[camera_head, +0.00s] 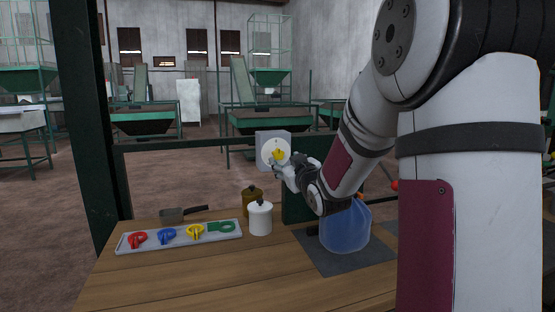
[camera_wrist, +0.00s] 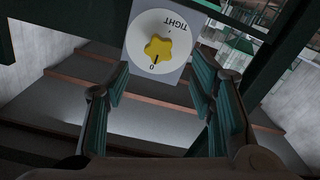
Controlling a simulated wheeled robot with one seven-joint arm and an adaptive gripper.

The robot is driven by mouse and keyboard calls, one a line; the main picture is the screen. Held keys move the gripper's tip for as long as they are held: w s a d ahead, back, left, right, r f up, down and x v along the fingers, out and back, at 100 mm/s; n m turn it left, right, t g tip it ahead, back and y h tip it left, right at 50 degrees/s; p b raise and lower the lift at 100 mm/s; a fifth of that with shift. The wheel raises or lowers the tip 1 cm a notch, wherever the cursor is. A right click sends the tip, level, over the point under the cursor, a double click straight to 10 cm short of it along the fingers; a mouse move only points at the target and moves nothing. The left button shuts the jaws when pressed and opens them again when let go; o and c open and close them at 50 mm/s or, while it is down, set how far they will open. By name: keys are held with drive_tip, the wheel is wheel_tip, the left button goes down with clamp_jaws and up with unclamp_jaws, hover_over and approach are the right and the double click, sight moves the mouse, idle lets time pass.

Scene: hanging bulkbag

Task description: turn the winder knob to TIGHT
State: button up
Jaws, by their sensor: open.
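The winder knob (camera_head: 278,155) is a yellow star-shaped knob on a white round dial, on a grey plate (camera_head: 263,138) fixed at the green frame behind the table. In the wrist view the knob (camera_wrist: 157,50) shows a dark pointer line aimed at the 0 mark. The word TIGHT (camera_wrist: 179,21) is printed on the dial's opposite side, upside down in this view. My gripper (camera_head: 284,170) is close to the dial. In the wrist view my gripper (camera_wrist: 158,85) is open, its green-padded fingers apart on either side below the knob, with nothing between them.
The wooden table (camera_head: 190,275) holds a tray (camera_head: 125,245) with red, blue, yellow and green handled pieces. A white jar (camera_head: 260,219), a brown jar (camera_head: 249,198), a scoop (camera_head: 172,214) and a translucent blue jug (camera_head: 345,228) stand there. Green frame bars (camera_head: 185,145) run beside the dial.

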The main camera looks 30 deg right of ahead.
sight(279, 155)
drive_tip(key=x, duration=0.6)
drive_tip(key=shift+w, duration=0.1)
drive_tip(key=c, duration=1.2)
